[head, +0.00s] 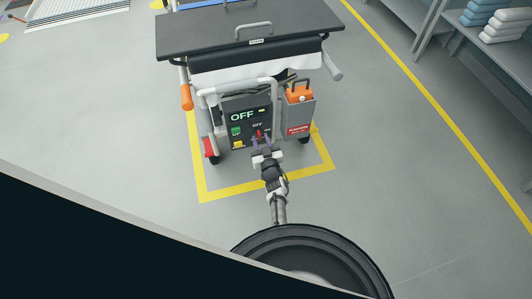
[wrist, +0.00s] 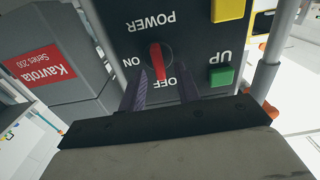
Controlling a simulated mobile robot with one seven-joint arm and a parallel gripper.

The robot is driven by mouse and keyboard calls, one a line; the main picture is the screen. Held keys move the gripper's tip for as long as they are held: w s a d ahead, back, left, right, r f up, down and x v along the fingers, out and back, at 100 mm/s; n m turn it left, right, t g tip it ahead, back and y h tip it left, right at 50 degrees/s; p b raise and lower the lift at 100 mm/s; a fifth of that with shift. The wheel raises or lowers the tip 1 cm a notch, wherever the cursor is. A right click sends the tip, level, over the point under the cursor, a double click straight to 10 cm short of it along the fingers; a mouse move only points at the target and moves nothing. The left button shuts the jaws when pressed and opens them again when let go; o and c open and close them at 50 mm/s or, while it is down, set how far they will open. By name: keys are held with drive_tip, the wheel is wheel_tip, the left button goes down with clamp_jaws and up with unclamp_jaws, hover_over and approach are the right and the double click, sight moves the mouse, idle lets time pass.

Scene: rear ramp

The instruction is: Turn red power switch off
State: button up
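The red power switch (head: 259,134) is on the dark control panel (head: 238,142) at the end of the cart. In the wrist view, which shows the panel upside down, the switch (wrist: 160,62) has its lower end near the OFF label and away from the ON label at left. Large letters on the panel's upper part read OFF in the head view. My gripper (head: 264,145) is at the panel. Its two fingers (wrist: 163,90) are apart, one either side of the switch's lower end. I cannot tell whether either finger touches it.
A green UP button (wrist: 221,76) and a yellow button (wrist: 227,10) sit beside the switch. A grey Kavrota box (wrist: 70,75) is close on the other side. A white tube frame (head: 240,84) surrounds the panel. The floor around the cart is clear.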

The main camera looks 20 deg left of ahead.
drive_tip(key=p+v, duration=0.8)
drive_tip(key=v, duration=0.5)
drive_tip(key=shift+r, duration=0.1)
